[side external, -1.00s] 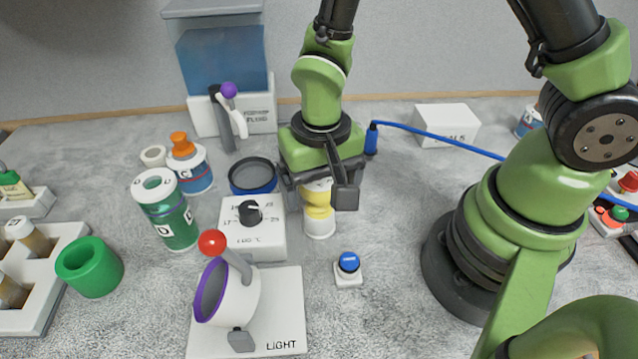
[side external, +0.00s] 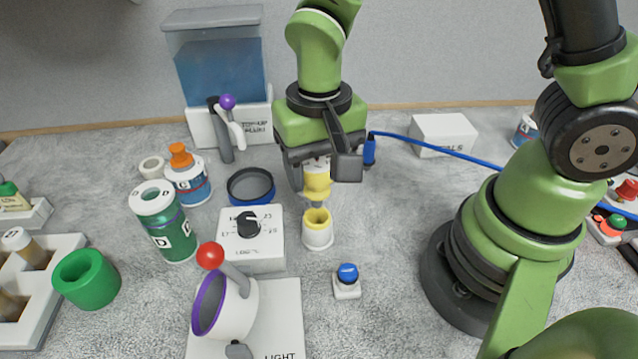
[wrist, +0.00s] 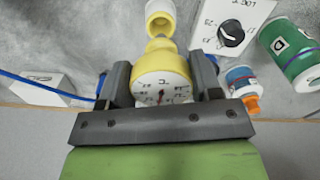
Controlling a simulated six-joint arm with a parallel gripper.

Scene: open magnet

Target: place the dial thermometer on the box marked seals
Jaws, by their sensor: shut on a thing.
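The dial thermometer (wrist: 163,75) has a yellow body and a white dial face with a red needle. My gripper (wrist: 163,88) is shut on it, with one finger on each side, in the wrist view. In the side external view my gripper (side external: 325,172) holds the thermometer (side external: 317,180) above a white and yellow cup-like holder (side external: 317,230), with a gap between them. The white box marked seals (side external: 443,134) stands at the back right; its lettering is partly legible. It also shows at the left of the wrist view (wrist: 42,88).
A blue cable (side external: 440,147) runs in front of the box from a blue plug beside my gripper. A blue-rimmed dish (side external: 251,187), a white dial unit (side external: 250,240) and a blue button (side external: 347,280) stand nearby. A dispenser (side external: 217,75) stands at the back left.

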